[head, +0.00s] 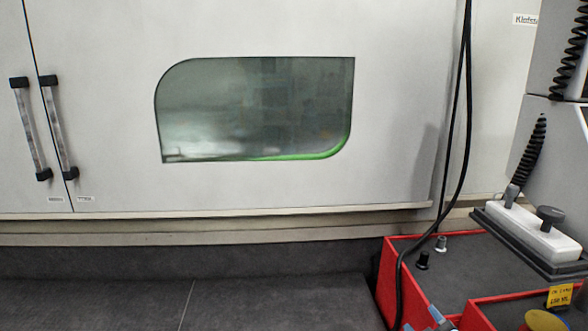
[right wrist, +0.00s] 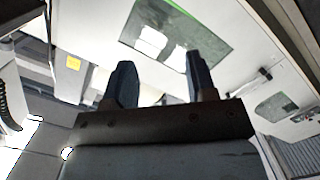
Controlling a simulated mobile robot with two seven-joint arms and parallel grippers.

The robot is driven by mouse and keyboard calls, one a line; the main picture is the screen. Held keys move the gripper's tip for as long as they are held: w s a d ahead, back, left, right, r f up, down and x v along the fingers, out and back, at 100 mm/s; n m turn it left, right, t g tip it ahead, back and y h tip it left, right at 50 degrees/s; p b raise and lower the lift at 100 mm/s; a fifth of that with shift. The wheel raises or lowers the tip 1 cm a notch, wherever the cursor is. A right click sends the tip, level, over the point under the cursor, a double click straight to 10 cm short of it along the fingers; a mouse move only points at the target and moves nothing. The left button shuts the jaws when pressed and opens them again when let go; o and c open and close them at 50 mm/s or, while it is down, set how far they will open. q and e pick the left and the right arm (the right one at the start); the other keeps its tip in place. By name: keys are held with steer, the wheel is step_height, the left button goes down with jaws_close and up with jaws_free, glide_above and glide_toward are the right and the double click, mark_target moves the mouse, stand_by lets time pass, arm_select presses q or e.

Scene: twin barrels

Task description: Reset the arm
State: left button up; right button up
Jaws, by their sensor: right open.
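My right gripper (right wrist: 159,62) shows in the right wrist view, with two dark blue fingers standing apart. Nothing is between the fingers, and it touches nothing that I can see. Behind the fingers is a pale machine front with a window, seen tilted. In the head view, small light-blue pieces show at the lower edge by a red bin; I cannot tell what they are. My left gripper is not in view. No barrels show.
A large pale machine (head: 390,120) with a dark window (head: 255,110) and two door handles fills the head view. A red bin (head: 400,275) stands at the lower right, with a black cable (head: 464,110) hanging down to it. The dark floor (head: 100,300) at left is clear.

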steer(key=s+d+f+m+g, duration=0.15)
steer(key=s+f+g, duration=0.3)
steer(key=s, duration=0.45)
steer(key=s+f+m+g, duration=0.3)
steer(key=s+f+g, duration=0.15)
steer(key=s, duration=0.45)
steer(key=s+f+m+g, duration=0.2)
steer(key=s+f+g, duration=0.3)
steer(key=s, duration=0.4)
steer(key=w+a+f+t+y+p, duration=0.3)
steer(key=w+a+f+t, duration=0.3)
steer(key=f+t, duration=0.2)
steer(key=shift+a+f+n+p, duration=0.2)
steer(key=shift+f+n+p, duration=0.25)
steer(key=shift+f, duration=0.5)
steer(key=shift+c, duration=0.8)
